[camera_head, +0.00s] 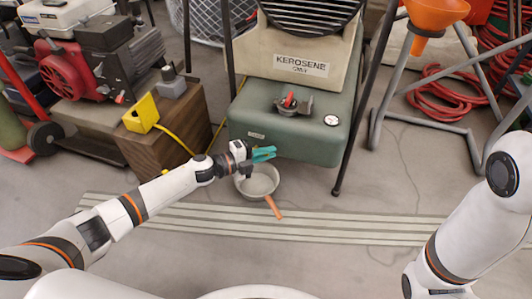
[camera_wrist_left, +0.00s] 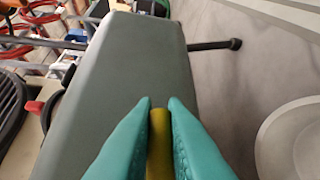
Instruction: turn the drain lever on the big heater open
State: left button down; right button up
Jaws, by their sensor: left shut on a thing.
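The big heater (camera_head: 330,105) has a green tank marked "KEROSENE" above, and stands at the centre of the head view. Its green-grey tank (camera_wrist_left: 125,75) fills the middle of the left wrist view. A yellow lever (camera_wrist_left: 160,145), which looks like the drain lever, lies between the teal fingers of my left gripper (camera_wrist_left: 160,104). My left gripper (camera_head: 266,154) is shut on it at the tank's lower front left edge. The lever cannot be made out in the head view. My right gripper is out of view.
A grey pan (camera_head: 259,181) with an orange handle sits on the floor under my left gripper; its rim also shows in the wrist view (camera_wrist_left: 268,150). A heater leg (camera_head: 349,160) stands right. A wooden box (camera_head: 160,152) stands left.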

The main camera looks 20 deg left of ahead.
pick_arm(q)
jog(key=shift+s, duration=0.1)
jog(key=shift+s+a+m+g+h+b, duration=0.3)
jog(key=shift+s+m+g+h+b, duration=0.3)
jog(key=shift+m+g+b, duration=1.3)
jog(key=shift+s+a+m+g+h+b, duration=0.35)
jog(key=shift+m+g+h+b, duration=0.35)
jog(key=shift+m+g, duration=1.4)
jog(key=shift+s+a+m+g+h+b, duration=0.2)
jog(key=shift+s+m+g+h+b, duration=0.75)
jog(key=shift+g, duration=1.85)
jog(key=shift+w+m+g+y+b, duration=0.25)
jog(key=shift+w+g+y+b, duration=0.05)
jog(key=shift+w+y, duration=0.05)
jog(key=c, duration=1.5)
grip_release()
